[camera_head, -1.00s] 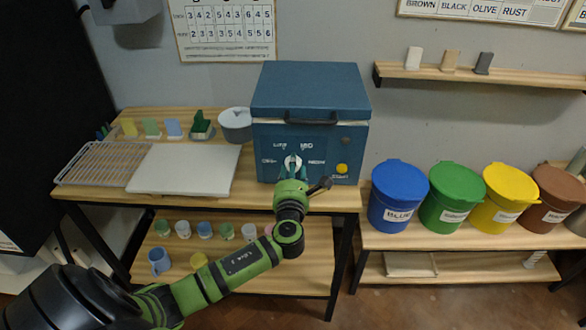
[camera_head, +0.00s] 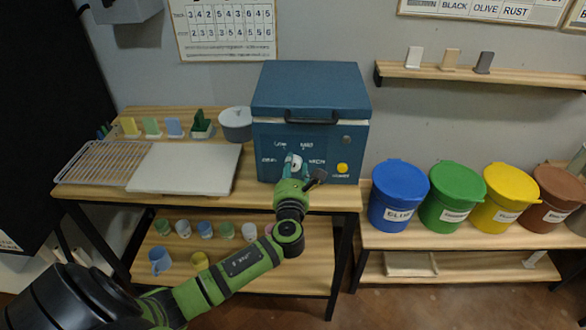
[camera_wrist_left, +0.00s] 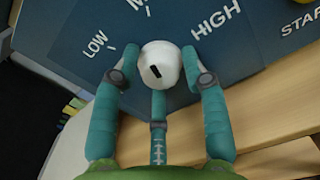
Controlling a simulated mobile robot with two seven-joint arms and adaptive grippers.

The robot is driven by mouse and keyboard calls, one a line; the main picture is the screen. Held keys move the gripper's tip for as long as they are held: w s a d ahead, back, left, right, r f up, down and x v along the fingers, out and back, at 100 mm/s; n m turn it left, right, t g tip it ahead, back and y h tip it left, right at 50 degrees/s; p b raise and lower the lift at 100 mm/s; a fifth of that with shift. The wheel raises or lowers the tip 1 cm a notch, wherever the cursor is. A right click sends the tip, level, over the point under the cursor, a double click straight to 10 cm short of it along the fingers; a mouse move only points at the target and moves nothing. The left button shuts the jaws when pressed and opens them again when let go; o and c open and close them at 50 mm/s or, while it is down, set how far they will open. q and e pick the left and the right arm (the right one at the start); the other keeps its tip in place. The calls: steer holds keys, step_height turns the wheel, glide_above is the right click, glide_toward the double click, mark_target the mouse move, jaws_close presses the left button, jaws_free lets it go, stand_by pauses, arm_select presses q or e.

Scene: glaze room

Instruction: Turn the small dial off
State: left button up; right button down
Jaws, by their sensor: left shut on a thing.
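The small dial (camera_head: 293,159) is a round white knob on the blue kiln's front panel, partly covered by my gripper in the head view. In the left wrist view the dial (camera_wrist_left: 163,57) carries a short black mark, on its lower left side in that picture. The printed words LOW and HIGH lie on either side of it; another label is cut off at the top. My left gripper (camera_wrist_left: 160,78) is shut on the dial, with teal fingers at its left and right and a third below. My right gripper is not in view.
The kiln (camera_head: 311,95) stands on a wooden table, with a yellow start button (camera_head: 342,168) right of the dial. A white board (camera_head: 185,168) and wire rack (camera_head: 98,163) lie to the left. Coloured buckets (camera_head: 398,190) stand on the right bench.

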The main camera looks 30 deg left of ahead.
arm_select(q)
steer(key=shift+a+r+n+b, duration=0.1)
steer(key=shift+n+b, duration=1)
steer(key=shift+n, duration=2.35)
steer(key=shift+a+r+n+b, duration=0.1)
steer(key=shift+n+b, duration=1)
steer(key=shift+n, duration=2.3)
steer(key=shift+a+r+n+b, duration=0.1)
steer(key=shift+n+b, duration=1)
steer(key=shift+n, duration=2.35)
steer(key=o, duration=1)
steer(key=shift+s+f, duration=0.1)
steer(key=shift+f, duration=0.05)
steer(key=shift+d+f, duration=0.1)
